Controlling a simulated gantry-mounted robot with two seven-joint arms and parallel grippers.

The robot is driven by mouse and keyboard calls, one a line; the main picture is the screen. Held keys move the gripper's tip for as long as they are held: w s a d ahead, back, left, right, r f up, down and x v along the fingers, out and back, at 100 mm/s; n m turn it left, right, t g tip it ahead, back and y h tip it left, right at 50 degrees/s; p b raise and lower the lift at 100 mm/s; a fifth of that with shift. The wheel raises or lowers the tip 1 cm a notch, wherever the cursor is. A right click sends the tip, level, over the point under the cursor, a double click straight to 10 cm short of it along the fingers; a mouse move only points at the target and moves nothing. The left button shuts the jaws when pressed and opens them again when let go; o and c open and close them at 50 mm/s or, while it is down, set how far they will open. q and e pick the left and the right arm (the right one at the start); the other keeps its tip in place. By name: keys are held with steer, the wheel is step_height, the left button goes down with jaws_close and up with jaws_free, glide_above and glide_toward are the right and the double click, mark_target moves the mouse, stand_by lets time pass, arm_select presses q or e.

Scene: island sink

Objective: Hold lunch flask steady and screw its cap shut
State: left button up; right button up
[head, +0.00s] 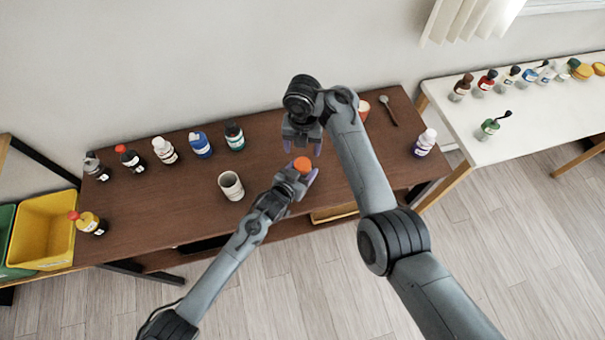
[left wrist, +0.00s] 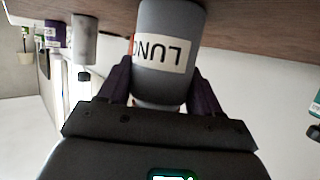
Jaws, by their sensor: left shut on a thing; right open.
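The lunch flask shows in the left wrist view as a grey cylinder (left wrist: 165,20) with a white label, upside down in that picture. My left gripper (left wrist: 165,85) is shut on its body, one dark finger on each side. In the head view an orange cap (head: 302,164) shows at my left gripper (head: 298,178), at the flask's top; the flask's body is mostly hidden there. How tightly the cap sits cannot be told. My right gripper (head: 302,146) is open, pointing down just behind and above the cap, apart from it as far as I can see.
A white cup (head: 231,186) stands left of the flask on the brown table (head: 270,150). Several bottles line the table's back left, including a blue one (head: 201,145). Yellow bin (head: 42,225) at far left.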

mark_target(302, 164)
steer(key=m, duration=0.4)
steer(key=shift+m, duration=0.3)
steer(key=shift+f, duration=0.1)
steer(key=shift+f, duration=3.95)
steer(key=shift+c, duration=0.3)
steer(key=c, duration=1)
steer(key=m, duration=0.6)
steer(key=shift+m, duration=0.3)
steer(key=shift+c, duration=0.2)
